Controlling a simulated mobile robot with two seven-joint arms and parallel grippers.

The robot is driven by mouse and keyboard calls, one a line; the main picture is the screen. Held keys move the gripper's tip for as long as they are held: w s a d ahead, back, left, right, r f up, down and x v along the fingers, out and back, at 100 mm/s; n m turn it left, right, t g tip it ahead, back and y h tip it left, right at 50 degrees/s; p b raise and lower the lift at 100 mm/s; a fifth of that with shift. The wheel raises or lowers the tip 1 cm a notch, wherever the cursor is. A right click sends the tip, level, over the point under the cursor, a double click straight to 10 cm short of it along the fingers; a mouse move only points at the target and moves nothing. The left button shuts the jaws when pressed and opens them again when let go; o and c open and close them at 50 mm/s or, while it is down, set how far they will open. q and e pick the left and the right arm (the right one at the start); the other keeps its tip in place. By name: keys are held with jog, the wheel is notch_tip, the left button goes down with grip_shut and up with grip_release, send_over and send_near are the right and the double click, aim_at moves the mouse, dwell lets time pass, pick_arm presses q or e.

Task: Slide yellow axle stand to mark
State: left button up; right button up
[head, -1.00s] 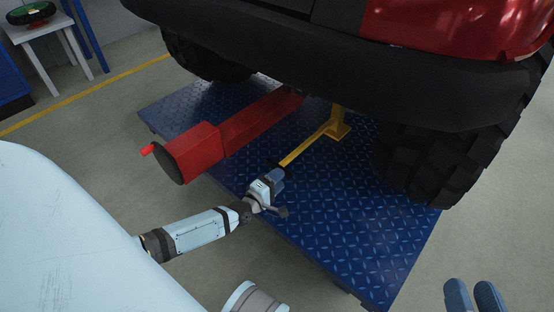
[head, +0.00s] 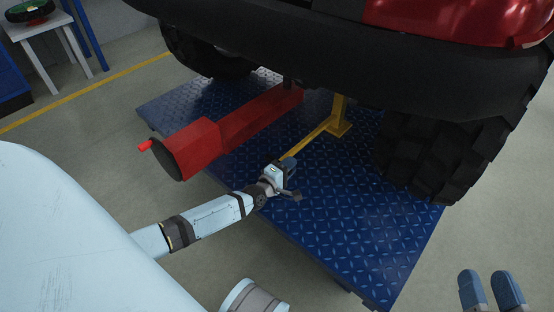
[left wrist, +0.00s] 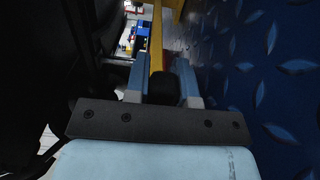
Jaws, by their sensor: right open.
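The yellow axle stand (head: 338,125) stands upright on the blue tread-plate platform, under the red vehicle. Its long yellow handle runs low toward the near left; the handle also shows in the left wrist view (left wrist: 156,42). My left gripper (head: 286,165) is at the near end of this handle. In the left wrist view its fingers (left wrist: 163,82) are close on both sides of the black handle end, shut on it. My right gripper (head: 491,290) is open and empty at the lower right, off the platform. I cannot make out a mark on the platform.
A red jack-like beam (head: 215,135) lies left of the handle. A large black tyre (head: 440,155) stands right of the stand, and the dark bumper (head: 330,55) hangs above. The blue platform (head: 340,220) is bare in front.

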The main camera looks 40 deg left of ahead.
pick_arm(q)
grip_shut()
jog(key=shift+s, duration=0.25)
jog(key=shift+s+a+p, duration=0.15)
jog(key=shift+s+p, duration=0.4)
jog(key=shift+s, duration=1.05)
jog(key=shift+s+a+p, duration=0.15)
jog(key=shift+s+p, duration=0.4)
jog(key=shift+s, duration=1)
jog(key=shift+s+a+p, duration=0.15)
jog(key=shift+s+p, duration=0.4)
jog(key=shift+s, duration=1.05)
jog(key=o, duration=1)
grip_release()
jog(key=shift+s+a+p, duration=0.15)
jog(key=shift+s+p, duration=0.6)
jog(key=shift+s, duration=2.2)
